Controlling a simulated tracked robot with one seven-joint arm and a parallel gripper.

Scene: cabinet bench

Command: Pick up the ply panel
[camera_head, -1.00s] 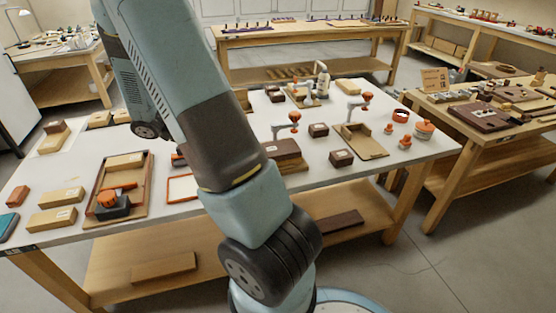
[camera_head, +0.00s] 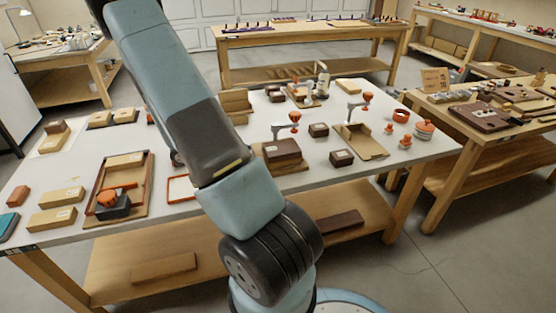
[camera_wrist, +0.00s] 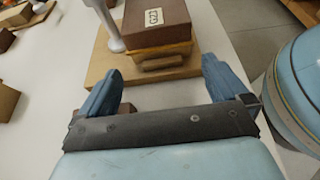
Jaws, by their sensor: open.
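A flat light wood board, which looks like the ply panel, shows in the wrist view (camera_wrist: 102,62) and on the bench in the head view (camera_head: 298,168). A dark brown box (camera_wrist: 158,20) with a white label rests on it, over a yellowish lower layer. A small brown block or handle (camera_wrist: 160,63) juts from the near side of the box. My gripper (camera_wrist: 161,67) is open, its blue-grey fingers spread on either side of this small piece, with nothing visibly held. In the head view my arm hides the gripper. I cannot tell how high the fingers are.
A pale post stands on the board at the box's left (camera_wrist: 108,28). On the bench (camera_head: 370,182) are a second small brown box (camera_head: 341,158), an open tan tray (camera_head: 365,143) and a wooden tray (camera_head: 143,185) at left.

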